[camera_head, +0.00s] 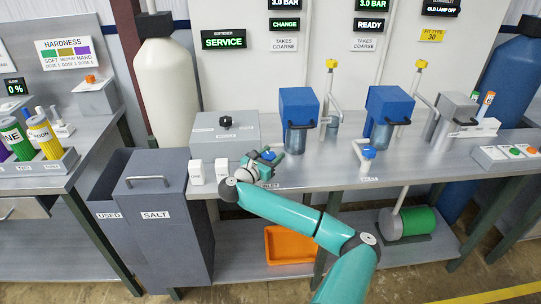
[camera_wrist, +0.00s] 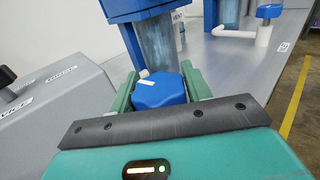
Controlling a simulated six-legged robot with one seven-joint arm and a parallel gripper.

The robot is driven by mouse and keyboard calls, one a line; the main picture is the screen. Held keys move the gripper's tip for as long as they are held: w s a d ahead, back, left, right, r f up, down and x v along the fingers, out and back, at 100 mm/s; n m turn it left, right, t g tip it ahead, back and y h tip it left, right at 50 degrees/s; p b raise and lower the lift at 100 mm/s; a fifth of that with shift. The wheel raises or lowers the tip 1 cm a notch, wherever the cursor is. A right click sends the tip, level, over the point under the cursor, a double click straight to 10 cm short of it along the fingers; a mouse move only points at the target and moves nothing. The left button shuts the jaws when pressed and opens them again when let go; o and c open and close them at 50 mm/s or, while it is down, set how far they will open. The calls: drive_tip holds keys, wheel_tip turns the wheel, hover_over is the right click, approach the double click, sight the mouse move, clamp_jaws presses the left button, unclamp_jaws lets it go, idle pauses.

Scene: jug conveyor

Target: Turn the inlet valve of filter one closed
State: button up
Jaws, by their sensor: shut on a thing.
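The inlet valve of filter one has a blue knob (camera_wrist: 160,92) with a small white mark on top. My gripper (camera_wrist: 158,95) has a green finger on each side of the knob and is shut on it. In the head view my gripper (camera_head: 259,164) is at the bench's front edge, left of and in front of filter one (camera_head: 299,106), and largely covers the knob. Filter one has a blue head and a clear bowl, which also shows behind the knob in the wrist view (camera_wrist: 158,42). How far the valve is turned cannot be told.
Filter two (camera_head: 389,104) stands to the right, with its own blue valve knob (camera_head: 369,151) at the front edge. Two white boxes (camera_head: 209,172) stand just left of my gripper. A grey control box (camera_head: 224,131) is behind them, and a grey salt bin (camera_head: 155,200) stands left.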

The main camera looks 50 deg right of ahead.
drive_tip(key=shift+s+m+g+y, duration=0.15)
drive_tip(key=shift+m+g+y, duration=0.15)
drive_tip(key=shift+m+g, duration=1.6)
drive_tip(key=shift+n+g, duration=0.3)
drive_tip(key=shift+g, duration=0.3)
drive_tip(key=o, duration=1)
